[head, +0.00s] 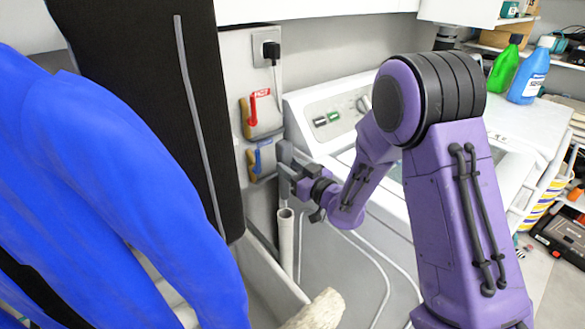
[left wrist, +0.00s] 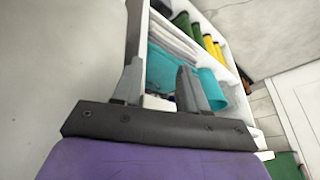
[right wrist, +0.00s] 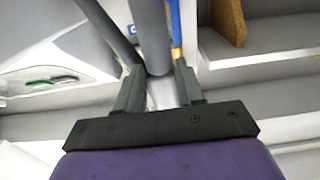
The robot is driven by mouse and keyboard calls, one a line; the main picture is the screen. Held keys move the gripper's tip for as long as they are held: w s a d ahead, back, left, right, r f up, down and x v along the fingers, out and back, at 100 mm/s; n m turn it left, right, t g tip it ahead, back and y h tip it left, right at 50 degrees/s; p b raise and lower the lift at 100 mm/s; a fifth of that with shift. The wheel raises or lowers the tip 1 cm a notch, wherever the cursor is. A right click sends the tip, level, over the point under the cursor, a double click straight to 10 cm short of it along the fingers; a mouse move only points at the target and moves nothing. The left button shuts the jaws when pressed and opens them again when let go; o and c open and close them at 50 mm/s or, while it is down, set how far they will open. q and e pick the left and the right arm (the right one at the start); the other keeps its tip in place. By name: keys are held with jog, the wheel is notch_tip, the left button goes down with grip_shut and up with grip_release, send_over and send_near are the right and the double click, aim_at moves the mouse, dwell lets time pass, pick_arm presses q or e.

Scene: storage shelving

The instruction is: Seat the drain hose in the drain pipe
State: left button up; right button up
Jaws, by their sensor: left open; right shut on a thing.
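The drain pipe (head: 285,240) is a pale upright pipe with an open top, beside the washing machine in the head view. My right gripper (head: 288,178) is just above the pipe's mouth. In the right wrist view my right gripper (right wrist: 160,92) is shut on the grey drain hose (right wrist: 152,38), which passes between its fingers. In the head view a grey length of the hose (head: 284,153) shows at the fingers. The hose end is hard to make out, and I see no part of it clearly inside the pipe. My left gripper (left wrist: 160,88) is open and empty, outside the head view.
The white washing machine (head: 335,115) stands behind my right arm. A blue garment (head: 110,190) and a black panel (head: 150,90) block the left. Shelves with a teal item (left wrist: 160,68) face my left wrist.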

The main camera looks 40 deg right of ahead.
jog(key=b, duration=0.5)
send_over(293, 215)
jog(key=s+a, duration=0.1)
jog(key=shift+s+a+f, duration=0.1)
jog(key=shift+a+f, duration=0.05)
jog(key=shift+f, duration=2.8)
jog(key=shift+f+b, duration=4.8)
jog(key=shift+f, duration=0.55)
jog(key=shift+s+f+b, duration=0.2)
jog(key=shift+f+b, duration=0.25)
jog(key=shift+b, duration=0.05)
jog(key=shift+s+f, duration=0.2)
jog(key=shift+f, duration=0.1)
